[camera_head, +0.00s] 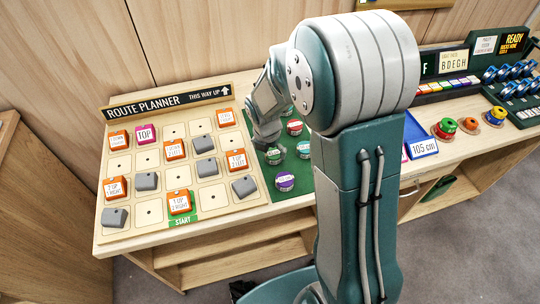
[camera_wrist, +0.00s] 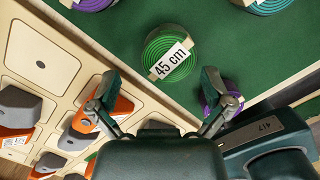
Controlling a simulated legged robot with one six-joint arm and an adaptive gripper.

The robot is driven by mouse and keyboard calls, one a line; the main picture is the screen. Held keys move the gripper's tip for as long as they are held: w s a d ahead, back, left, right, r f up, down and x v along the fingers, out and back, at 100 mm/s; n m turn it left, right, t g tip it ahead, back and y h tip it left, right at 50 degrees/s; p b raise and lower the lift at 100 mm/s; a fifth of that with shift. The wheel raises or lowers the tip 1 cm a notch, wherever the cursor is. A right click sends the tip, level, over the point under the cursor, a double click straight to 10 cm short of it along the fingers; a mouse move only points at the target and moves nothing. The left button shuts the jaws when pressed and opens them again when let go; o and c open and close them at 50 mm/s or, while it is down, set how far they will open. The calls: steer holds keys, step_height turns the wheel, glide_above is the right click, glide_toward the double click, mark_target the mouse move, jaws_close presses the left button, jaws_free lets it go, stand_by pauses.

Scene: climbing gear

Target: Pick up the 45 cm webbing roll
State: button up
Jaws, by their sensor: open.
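The 45 cm webbing roll (camera_wrist: 181,72) is a green coil with a white "45 cm" label. In the wrist view it lies on the green mat near the mat's edge, just beyond and between my fingertips. It appears to be the green roll (camera_head: 275,155) in the head view, where its label is too small to read. My gripper (camera_wrist: 158,80) is open and empty, its two fingers spread wide. In the head view my gripper (camera_head: 266,136) is small and partly unclear, close to the rolls at the mat's left side.
A purple roll (camera_wrist: 211,92) sits by my right finger, partly covered. A teal roll (camera_wrist: 268,4) and another purple roll (camera_wrist: 92,3) lie farther off. The route planner board (camera_head: 150,210) with orange and grey blocks adjoins the mat (camera_head: 285,197). My arm hides part of the table.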

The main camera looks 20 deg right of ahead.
steer(key=shift+d+f, duration=0.2)
steer(key=shift+f, duration=0.45)
steer(key=shift+d+f, duration=0.25)
steer(key=shift+d, duration=0.05)
steer(key=shift+w+d, duration=0.1)
steer(key=shift+d, duration=0.3)
steer(key=shift+a, duration=0.1)
steer(key=c, duration=0.7)
steer(key=shift+a, duration=0.2)
steer(key=c, duration=0.4)
steer(key=shift+a, duration=0.15)
